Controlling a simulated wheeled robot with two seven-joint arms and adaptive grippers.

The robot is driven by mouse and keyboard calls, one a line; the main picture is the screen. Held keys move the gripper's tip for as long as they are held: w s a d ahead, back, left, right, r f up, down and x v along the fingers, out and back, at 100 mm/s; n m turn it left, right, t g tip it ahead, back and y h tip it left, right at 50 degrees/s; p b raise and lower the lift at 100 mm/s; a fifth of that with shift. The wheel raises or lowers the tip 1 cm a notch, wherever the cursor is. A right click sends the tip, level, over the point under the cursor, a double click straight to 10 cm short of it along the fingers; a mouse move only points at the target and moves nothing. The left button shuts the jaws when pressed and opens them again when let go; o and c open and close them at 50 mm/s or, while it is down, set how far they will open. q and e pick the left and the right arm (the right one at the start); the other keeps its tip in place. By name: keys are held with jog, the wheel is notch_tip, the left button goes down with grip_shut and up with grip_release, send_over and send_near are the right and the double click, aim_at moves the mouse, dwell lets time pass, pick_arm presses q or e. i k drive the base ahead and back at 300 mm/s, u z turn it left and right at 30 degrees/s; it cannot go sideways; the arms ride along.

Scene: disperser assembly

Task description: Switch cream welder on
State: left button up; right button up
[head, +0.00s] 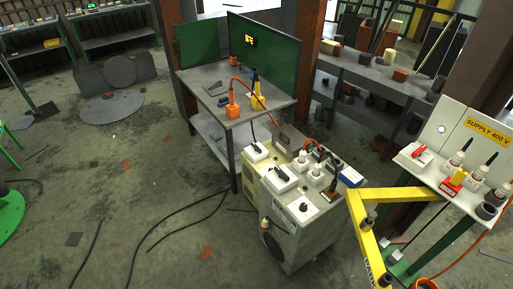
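Two welder cabinets stand side by side on the floor right of centre. The cream welder (249,190) is the left, further one and is partly hidden by the grey-white welder (316,237) in front. On top of the cream one is a white switch box (256,152) with a dark lever; its on or off position is too small to tell. A similar white switch box (280,179) with a dark lever sits on the grey-white welder, along with white sockets and a dark knob (303,207). Neither of my grippers shows in the head view.
A grey welding table (215,92) with green screens and orange-handled tools stands behind. A yellow barrier (398,194) stands right of the welders, before the "SUPPLY 400 V" panel (478,135) with a red-levered switch. Black cables (186,222) lie across the floor left.

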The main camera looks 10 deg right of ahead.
aim_at(258, 149)
jog(key=u, duration=0.6)
jog(key=i, duration=3.7)
jog(key=z, duration=2.9)
jog(key=i, duration=0.5)
jog(key=u, duration=0.05)
